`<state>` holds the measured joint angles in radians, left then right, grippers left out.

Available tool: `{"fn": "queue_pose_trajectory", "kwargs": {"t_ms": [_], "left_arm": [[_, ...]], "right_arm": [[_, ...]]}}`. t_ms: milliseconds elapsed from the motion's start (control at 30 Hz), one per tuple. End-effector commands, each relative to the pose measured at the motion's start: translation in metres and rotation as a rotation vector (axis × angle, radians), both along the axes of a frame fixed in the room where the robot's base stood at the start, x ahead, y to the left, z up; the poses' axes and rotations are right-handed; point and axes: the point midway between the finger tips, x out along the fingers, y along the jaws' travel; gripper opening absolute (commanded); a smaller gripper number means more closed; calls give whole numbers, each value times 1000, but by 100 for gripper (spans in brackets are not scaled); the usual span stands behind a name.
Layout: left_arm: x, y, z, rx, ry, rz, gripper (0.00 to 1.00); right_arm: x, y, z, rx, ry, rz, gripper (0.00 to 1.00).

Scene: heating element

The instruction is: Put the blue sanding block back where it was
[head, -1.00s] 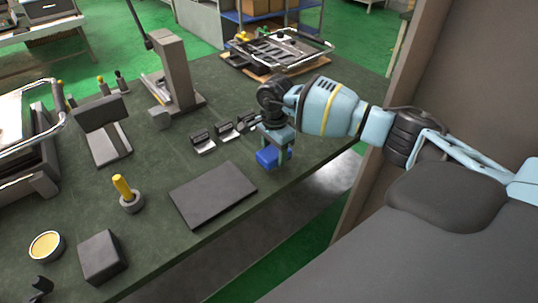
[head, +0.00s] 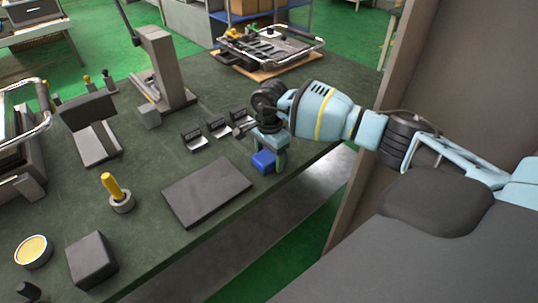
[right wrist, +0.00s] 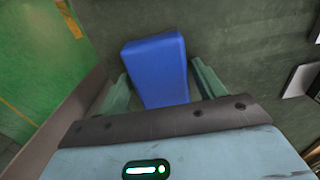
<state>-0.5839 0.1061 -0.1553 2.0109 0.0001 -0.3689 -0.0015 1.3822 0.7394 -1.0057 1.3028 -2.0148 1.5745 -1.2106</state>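The blue sanding block (head: 263,161) is at the right front edge of the dark green workbench, just beyond the dark flat plate (head: 207,192). My right gripper (head: 270,160) points down over it. In the right wrist view the block (right wrist: 156,70) lies between the two fingers of my right gripper (right wrist: 161,70), slightly turned relative to them. A gap shows between each finger and the block, narrow near the tips, so the gripper looks open around it. My left gripper is not in view.
Several small grey holders (head: 217,128) stand left of my right gripper. A yellow-handled tool in a round base (head: 119,200), a dark block (head: 91,260) and a yellow-topped tin (head: 33,251) are at the left. A framed tray (head: 268,50) is at the back.

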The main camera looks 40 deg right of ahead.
Motion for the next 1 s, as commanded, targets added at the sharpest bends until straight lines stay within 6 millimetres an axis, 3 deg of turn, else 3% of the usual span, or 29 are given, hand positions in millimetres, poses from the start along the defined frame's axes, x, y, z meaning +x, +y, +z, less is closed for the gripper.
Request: {"fn": "queue_pose_trajectory", "kwargs": {"t_ms": [300, 467, 1000], "left_arm": [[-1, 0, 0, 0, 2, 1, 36], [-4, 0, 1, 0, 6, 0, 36], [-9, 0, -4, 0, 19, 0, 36]], "right_arm": [[0, 0, 0, 0, 0, 0, 76], [1, 0, 10, 0, -2, 0, 76], [1, -1, 106, -1, -3, 0, 76]]}}
